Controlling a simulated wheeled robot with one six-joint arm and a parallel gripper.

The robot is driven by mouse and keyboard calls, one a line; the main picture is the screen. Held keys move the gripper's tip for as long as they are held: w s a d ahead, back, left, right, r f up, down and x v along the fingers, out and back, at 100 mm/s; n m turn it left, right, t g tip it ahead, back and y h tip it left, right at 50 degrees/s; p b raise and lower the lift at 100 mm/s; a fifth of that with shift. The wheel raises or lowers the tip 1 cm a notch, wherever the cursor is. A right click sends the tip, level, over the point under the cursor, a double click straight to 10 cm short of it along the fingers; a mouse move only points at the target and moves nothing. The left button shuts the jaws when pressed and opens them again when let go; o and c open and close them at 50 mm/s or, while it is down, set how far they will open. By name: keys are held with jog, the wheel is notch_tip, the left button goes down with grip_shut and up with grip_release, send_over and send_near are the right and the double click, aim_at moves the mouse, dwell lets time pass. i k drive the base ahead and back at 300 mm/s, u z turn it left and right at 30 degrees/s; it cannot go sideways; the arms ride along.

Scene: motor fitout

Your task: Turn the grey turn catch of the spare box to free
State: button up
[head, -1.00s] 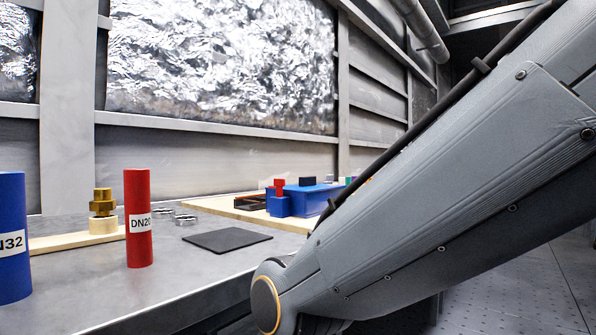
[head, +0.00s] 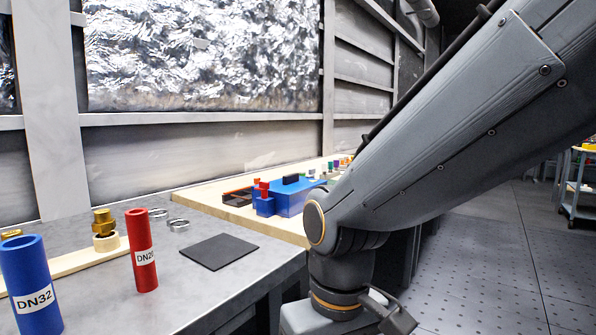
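No spare box or grey turn catch can be made out for certain. My arm reaches down across the right half of the view, in front of the board's right end. Its lower end runs out of the bottom edge, and my gripper's fingers do not show.
On the grey bench (head: 185,295) stand a blue DN32 tube (head: 30,275), a red DN20 tube (head: 142,255), a brass fitting (head: 104,224), metal rings (head: 178,224) and a black mat (head: 220,250). Small coloured pieces (head: 335,165) sit farther back. Open floor (head: 500,250) and a cart (head: 578,190) lie right.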

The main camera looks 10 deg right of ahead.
aim_at(312, 171)
jog(key=u, duration=0.15)
jog(key=k, duration=0.4)
jog(key=z, duration=0.65)
jog(key=i, duration=1.4)
jog(key=u, duration=0.25)
